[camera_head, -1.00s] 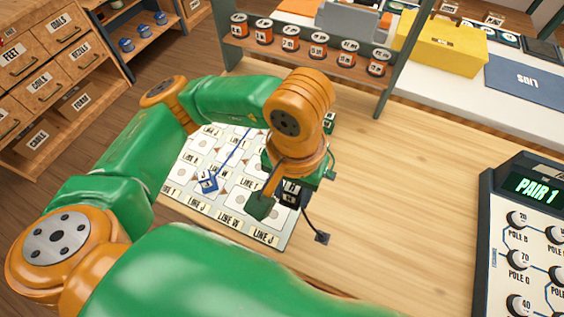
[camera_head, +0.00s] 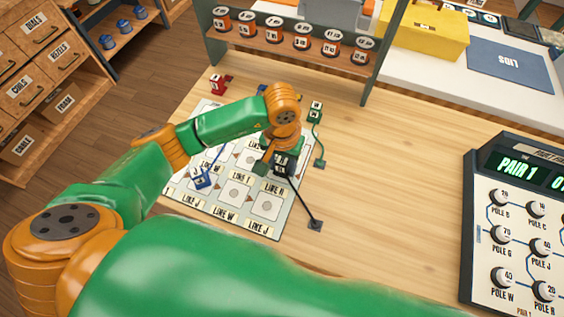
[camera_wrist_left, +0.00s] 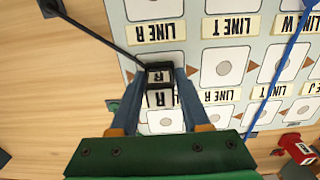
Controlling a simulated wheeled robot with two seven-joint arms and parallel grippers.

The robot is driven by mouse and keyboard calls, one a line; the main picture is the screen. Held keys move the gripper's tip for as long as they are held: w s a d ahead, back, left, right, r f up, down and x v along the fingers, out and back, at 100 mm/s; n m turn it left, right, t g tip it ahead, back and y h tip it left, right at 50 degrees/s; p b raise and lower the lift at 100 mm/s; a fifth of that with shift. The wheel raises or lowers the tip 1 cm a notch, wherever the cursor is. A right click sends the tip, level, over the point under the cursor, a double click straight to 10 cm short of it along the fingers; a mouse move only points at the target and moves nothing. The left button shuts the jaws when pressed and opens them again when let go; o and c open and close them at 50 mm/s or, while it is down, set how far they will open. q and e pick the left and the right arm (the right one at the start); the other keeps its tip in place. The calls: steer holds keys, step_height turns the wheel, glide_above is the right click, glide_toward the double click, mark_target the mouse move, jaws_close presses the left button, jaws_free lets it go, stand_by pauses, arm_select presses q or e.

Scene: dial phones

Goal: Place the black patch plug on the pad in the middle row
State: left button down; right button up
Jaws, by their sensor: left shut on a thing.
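The black patch plug (camera_head: 281,161) is held by my left gripper (camera_head: 277,160) above the right side of the pale line board (camera_head: 236,214). In the left wrist view the plug (camera_wrist_left: 159,84), marked R, sits between the fingers of the left gripper (camera_wrist_left: 160,92). It is near the board's edge, by pads in a column labelled LINE R. I cannot tell whether it touches the board. Its black cord runs to a small dark block (camera_head: 315,225) on the table, right of the board. A bare pad (camera_wrist_left: 223,67) shows beside the plug. My right gripper is not seen.
A blue plug (camera_head: 204,181) lies on the board's left part. A red plug (camera_head: 217,85) stands behind the board, and a green plug (camera_head: 315,112) with its cord lies back right. A PAIR 1 dial panel (camera_head: 520,235) stands at the right. Table between is clear.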

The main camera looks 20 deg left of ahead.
mark_target(282, 160)
arm_select(q)
steer(key=shift+c, duration=1.9)
jaws_free()
steer(key=shift+r+p, duration=0.35)
steer(key=shift+p, duration=0.1)
step_height(282, 160, up, 6)
steer(key=shift+w+f+b, duration=0.1)
steer(key=shift+f+b, duration=0.05)
steer(key=shift+b, duration=0.75)
step_height(282, 160, up, 6)
